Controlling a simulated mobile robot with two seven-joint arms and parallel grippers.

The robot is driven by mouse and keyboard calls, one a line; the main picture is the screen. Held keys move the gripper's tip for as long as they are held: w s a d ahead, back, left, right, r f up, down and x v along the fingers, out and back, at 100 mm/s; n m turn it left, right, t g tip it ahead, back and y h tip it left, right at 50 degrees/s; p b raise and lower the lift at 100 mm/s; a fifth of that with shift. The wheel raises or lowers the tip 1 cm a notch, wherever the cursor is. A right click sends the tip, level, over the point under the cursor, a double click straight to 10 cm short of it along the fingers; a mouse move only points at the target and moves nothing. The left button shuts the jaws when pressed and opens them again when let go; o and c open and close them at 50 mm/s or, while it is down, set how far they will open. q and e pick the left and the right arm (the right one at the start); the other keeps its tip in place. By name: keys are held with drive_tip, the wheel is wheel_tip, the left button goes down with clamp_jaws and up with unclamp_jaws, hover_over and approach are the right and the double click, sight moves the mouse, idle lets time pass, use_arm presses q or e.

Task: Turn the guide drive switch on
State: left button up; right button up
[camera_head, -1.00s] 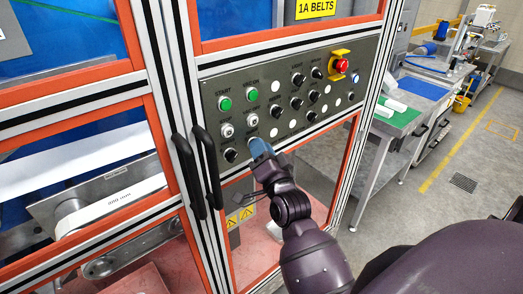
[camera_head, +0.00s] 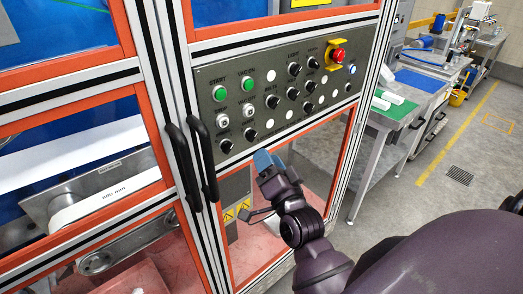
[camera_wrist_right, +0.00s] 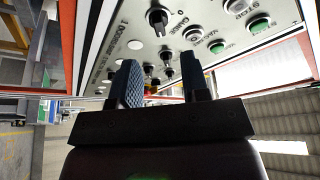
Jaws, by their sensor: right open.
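The grey control panel (camera_head: 318,104) is on the machine frame, with green and white buttons and rows of black rotary knobs. The guide switch looks to be the black knob (camera_head: 250,135) under the second white button; it is large at the top of the right wrist view (camera_wrist_right: 157,18), its label seemingly reading GUIDE. Its setting is hard to tell. My right gripper (camera_head: 264,160) is just below that knob in the head view, apart from it. In the right wrist view my right gripper (camera_wrist_right: 160,78) is open and empty, its fingers pointing toward the panel. My left gripper is out of view.
A red emergency stop (camera_head: 337,55) on a yellow mount sits at the panel's upper right. Black door handles (camera_head: 205,160) stick out left of my right gripper. A bench (camera_head: 392,108) stands to the right, with open floor in front of it.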

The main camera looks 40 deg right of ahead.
drive_tip(key=shift+b+v, duration=0.35)
drive_tip(key=shift+v, duration=1.6)
